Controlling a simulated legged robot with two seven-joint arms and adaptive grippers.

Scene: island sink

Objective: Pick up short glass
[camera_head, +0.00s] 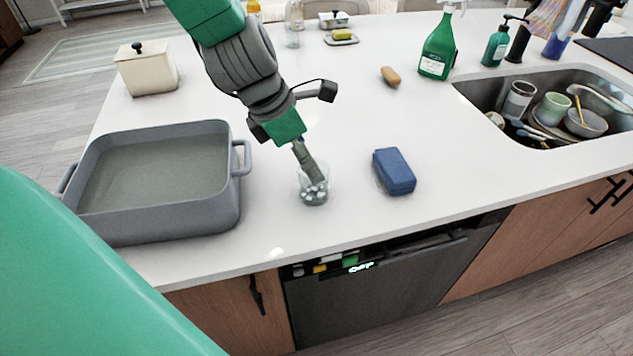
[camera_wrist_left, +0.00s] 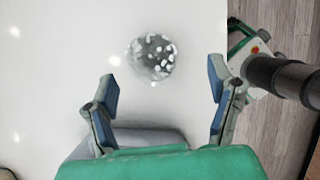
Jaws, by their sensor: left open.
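The short glass (camera_head: 314,194) is clear, with pale bits showing in it, and stands on the white counter between the grey pan and the blue sponge. In the left wrist view the glass (camera_wrist_left: 152,59) appears whole, beyond the fingertips and between their lines, nearer the left finger. My left gripper (camera_head: 306,158) points down over the glass in the head view, its fingers overlapping the rim in the picture. In the wrist view my left gripper (camera_wrist_left: 163,84) is open and empty, with its two blue-padded fingers spread. I cannot tell the exact height gap. My right gripper is not in view.
A grey pan (camera_head: 226,205) stands left of the glass, and a blue sponge (camera_head: 394,171) lies close to its right. A cream lidded box (camera_head: 147,68), a green bottle (camera_head: 438,50) and a sink (camera_head: 475,90) with dishes are farther off. The counter's front edge is near.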

